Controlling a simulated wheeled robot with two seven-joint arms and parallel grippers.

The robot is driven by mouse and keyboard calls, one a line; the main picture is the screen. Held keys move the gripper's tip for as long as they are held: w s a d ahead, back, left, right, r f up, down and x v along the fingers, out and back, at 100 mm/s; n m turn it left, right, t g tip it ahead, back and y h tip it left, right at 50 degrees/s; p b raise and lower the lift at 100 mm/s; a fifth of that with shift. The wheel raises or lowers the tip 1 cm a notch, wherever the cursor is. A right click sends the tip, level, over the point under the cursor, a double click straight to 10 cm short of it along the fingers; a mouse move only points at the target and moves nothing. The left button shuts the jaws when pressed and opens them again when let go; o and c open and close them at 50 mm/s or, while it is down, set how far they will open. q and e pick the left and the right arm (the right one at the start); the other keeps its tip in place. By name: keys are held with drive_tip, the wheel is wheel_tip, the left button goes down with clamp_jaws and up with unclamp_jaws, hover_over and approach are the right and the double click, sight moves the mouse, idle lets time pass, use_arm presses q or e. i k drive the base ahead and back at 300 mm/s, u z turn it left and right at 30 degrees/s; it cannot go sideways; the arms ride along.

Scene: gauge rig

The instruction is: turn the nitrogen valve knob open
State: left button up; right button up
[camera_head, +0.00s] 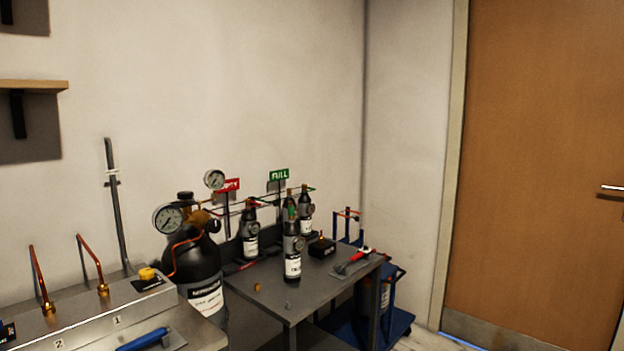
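The large black nitrogen cylinder (205,268) stands left of the small table and has a white label. Its brass regulator (200,219) carries one gauge (168,218) at the left and another gauge (214,179) above. A dark knob (185,197) sits at the top of the cylinder; whether this is the valve knob I cannot tell for sure.
A metal bench (85,318) with copper tubes and a yellow knob (147,273) is at the front left. The grey table (262,305) holds several small bottles, a black box (321,247) and a red-handled tool (350,262). A wooden door (540,170) is at the right.

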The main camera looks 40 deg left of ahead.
sight(185, 195)
drive_tip(key=u, duration=0.1)
drive_tip(key=i, duration=1.8)
drive_tip(key=u, duration=1.65)
drive_tip(key=i, duration=0.75)
drive_tip(key=u, duration=0.8)
